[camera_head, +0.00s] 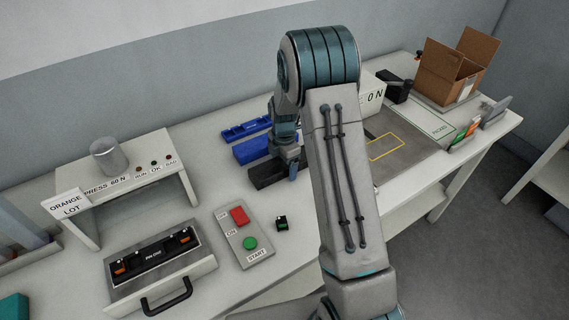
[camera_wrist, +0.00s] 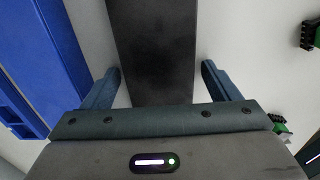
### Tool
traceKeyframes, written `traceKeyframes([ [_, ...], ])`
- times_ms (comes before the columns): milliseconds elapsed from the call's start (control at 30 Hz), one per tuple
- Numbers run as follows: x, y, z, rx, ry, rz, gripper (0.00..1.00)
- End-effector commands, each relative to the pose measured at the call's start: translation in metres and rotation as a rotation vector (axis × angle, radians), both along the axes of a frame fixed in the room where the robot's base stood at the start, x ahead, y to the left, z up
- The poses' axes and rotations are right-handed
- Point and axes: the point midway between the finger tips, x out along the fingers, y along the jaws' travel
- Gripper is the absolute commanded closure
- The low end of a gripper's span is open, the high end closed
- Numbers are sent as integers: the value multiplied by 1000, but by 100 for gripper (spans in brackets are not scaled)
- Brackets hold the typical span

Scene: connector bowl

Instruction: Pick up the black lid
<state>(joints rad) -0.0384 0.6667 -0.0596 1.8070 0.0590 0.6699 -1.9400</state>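A long black piece (camera_head: 266,174), which I take to be the black lid, lies on the white table left of my arm in the head view. In the wrist view the black lid (camera_wrist: 155,45) shows as a flat dark surface running up between the fingers. My gripper (camera_wrist: 161,82) is open, with one finger on each side of the lid and a narrow gap showing at each side. Whether the fingertips are level with the lid is hard to tell. In the head view my gripper (camera_head: 290,165) is at the lid's right part and partly hides it.
Green-black connectors (camera_wrist: 311,35) lie at the right. A button panel (camera_head: 243,234), a press stand (camera_head: 130,178) and a cardboard box (camera_head: 455,75) stand around.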

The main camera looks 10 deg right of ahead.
Motion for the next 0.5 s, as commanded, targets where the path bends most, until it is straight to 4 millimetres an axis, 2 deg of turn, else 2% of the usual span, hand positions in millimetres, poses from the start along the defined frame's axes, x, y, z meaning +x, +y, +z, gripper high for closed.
traceKeyframes([
  [33, 0, 0, 0, 0, 0, 0, 31],
  [100, 0, 0, 0, 0, 0, 0, 51],
  [167, 0, 0, 0, 0, 0, 0, 66],
  [500, 0, 0, 2, 0, -1, 0, 66],
])
